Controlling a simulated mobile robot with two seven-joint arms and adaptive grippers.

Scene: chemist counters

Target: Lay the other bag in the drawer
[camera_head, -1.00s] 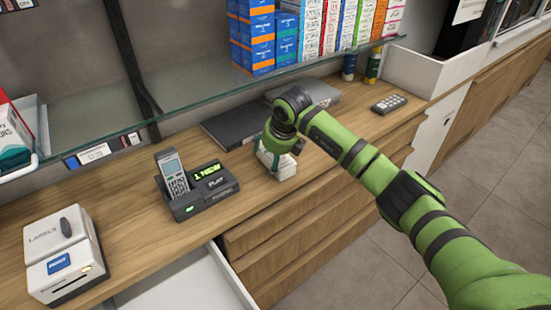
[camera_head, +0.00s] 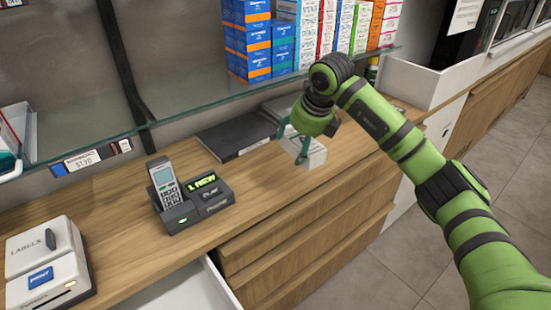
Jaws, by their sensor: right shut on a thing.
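My right gripper (camera_head: 303,152) is shut on a small white bag (camera_head: 317,153). It holds the bag above the wooden counter near its front edge. The gripper's fingers partly hide the bag, and its label cannot be read. The open drawer (camera_head: 190,292) is at the bottom of the view, below the counter and left of the bag. Only part of its white inside shows, and that part is bare. My left gripper is not in view.
A phone on its dock (camera_head: 190,202) and a label printer (camera_head: 45,265) stand on the counter at left. A dark flat folder (camera_head: 235,138) lies behind the bag. A glass shelf (camera_head: 215,103) with medicine boxes (camera_head: 247,45) overhangs the back. Closed drawer fronts (camera_head: 300,235) lie below.

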